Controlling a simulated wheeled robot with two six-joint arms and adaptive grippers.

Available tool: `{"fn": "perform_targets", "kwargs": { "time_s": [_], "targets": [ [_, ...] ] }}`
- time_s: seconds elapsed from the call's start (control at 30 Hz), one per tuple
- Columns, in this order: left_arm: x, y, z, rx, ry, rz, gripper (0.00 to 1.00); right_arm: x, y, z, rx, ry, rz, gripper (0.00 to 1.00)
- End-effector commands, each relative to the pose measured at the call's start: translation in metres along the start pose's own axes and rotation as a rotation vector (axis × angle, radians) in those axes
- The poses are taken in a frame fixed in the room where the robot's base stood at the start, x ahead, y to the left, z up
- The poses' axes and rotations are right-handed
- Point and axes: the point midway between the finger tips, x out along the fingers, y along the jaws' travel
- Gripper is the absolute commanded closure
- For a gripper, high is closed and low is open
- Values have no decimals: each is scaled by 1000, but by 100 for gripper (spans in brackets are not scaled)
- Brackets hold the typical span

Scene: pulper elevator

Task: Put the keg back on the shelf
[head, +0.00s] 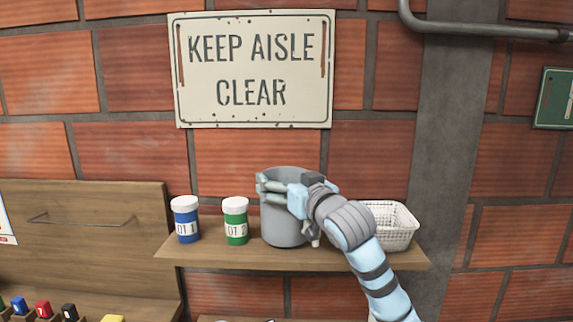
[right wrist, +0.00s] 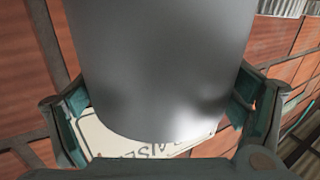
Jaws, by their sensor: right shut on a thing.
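A grey cylindrical keg (head: 283,225) is at the wooden shelf (head: 200,253), between a green jar and a white basket. Its base appears at the level of the shelf top; I cannot tell if it touches. My right gripper (head: 283,193) is shut on the keg from the front right, near its upper part. In the right wrist view the keg (right wrist: 160,70) fills the middle, with the right gripper's fingers (right wrist: 160,108) on both sides of it. The keg's right side is partly hidden by my gripper. My left gripper is not in view.
A blue jar (head: 186,222) and a green jar (head: 235,226), both with white lids, stand left of the keg. A white basket (head: 393,225) stands to the right, partly behind my arm. A sign (head: 251,68) hangs above. A wooden panel (head: 90,230) is at left.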

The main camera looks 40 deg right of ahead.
Motion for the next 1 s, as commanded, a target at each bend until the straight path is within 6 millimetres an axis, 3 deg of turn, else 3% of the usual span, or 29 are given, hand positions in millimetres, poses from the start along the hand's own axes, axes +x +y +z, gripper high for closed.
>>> {"fn": "perform_targets", "kwargs": {
  "time_s": [0.1,0.3,0.33,0.37,0.77,0.87,1.0],
  "targets": [
    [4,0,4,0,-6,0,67,-1,0,11,-1,6,-2,70],
    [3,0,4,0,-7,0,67,-1,0,10,-1,7,-1,70],
    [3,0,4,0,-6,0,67,0,0,12,0,0,-1,4],
    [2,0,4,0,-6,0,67,0,0,12,0,0,-1,0],
    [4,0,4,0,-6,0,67,-3,0,12,-1,1,0,0],
    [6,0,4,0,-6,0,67,-13,1,12,-3,3,1,0],
    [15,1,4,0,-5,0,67,-43,1,13,-8,5,2,0]
  ]
}}
